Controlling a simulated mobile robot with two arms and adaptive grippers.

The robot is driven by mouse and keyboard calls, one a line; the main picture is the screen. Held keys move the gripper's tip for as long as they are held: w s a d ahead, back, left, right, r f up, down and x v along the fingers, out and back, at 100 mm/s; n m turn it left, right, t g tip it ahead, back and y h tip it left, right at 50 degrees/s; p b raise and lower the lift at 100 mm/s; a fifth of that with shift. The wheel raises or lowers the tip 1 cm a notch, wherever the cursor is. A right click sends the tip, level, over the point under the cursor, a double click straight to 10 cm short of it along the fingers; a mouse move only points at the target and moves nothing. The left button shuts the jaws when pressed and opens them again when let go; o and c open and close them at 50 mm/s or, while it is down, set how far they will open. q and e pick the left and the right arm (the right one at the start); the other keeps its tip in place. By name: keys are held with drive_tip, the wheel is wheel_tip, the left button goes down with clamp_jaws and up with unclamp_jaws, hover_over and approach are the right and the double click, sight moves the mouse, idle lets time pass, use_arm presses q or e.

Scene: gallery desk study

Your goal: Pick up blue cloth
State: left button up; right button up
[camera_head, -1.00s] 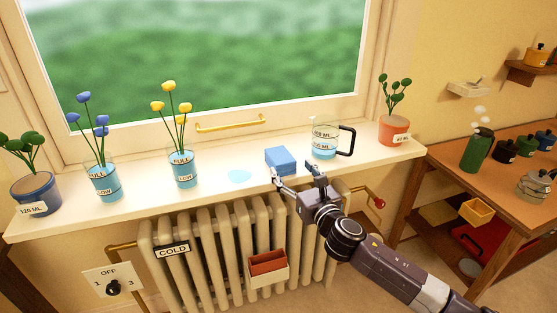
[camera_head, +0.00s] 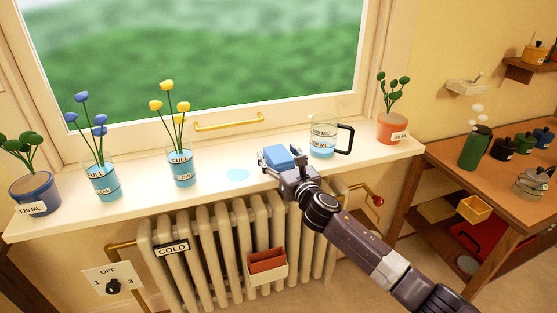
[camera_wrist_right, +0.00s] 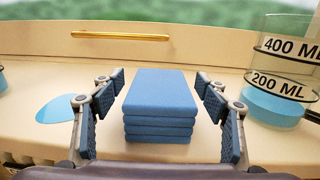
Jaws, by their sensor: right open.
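The blue cloth (camera_head: 281,156) is a folded, layered stack on the white window sill (camera_head: 213,182). In the right wrist view the cloth (camera_wrist_right: 161,103) lies centred between the open fingers of my right gripper (camera_wrist_right: 160,115). A gap shows between the cloth and the finger pads on each side, so they appear apart from it. In the head view my right gripper (camera_head: 284,160) reaches in from the front right, with its fingers on both sides of the cloth. My left gripper is not in view.
A measuring jug (camera_head: 322,142) with blue liquid stands close right of the cloth. A puddle (camera_head: 238,174) lies to its left. Flower glasses (camera_head: 181,168) and a terracotta pot (camera_head: 392,127) stand along the sill. A radiator (camera_head: 215,250) is below.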

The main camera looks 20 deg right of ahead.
drive_tip(key=shift+c, duration=0.2)
drive_tip(key=c, duration=1.2)
drive_tip(key=shift+r, duration=0.1)
drive_tip(key=shift+c, duration=0.2)
